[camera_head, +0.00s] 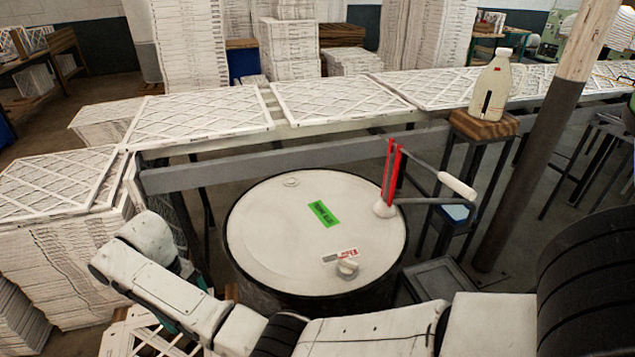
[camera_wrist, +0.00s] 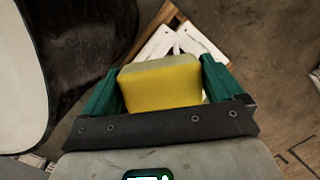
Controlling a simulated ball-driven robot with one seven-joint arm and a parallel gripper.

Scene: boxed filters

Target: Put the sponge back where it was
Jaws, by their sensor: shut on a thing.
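My gripper (camera_wrist: 160,95) is shut on a yellow sponge (camera_wrist: 162,87) in the wrist view. The sponge sits between the two green fingers, with its pale top side partly showing. Below it are the floor and a white lattice-faced filter (camera_wrist: 172,45) with a brown edge. The sponge does not show in the head view; my arm reaches down at the lower left there and the gripper's jaws are hidden behind it.
A white-topped drum (camera_head: 290,245) with a green label stands in the middle; its edge (camera_wrist: 22,75) is close on the left in the wrist view. Stacked filters (camera_head: 65,250) stand at left. A bottle (camera_head: 492,88) is on a wooden stool (camera_head: 485,125). A pole (camera_head: 535,150) rises at right.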

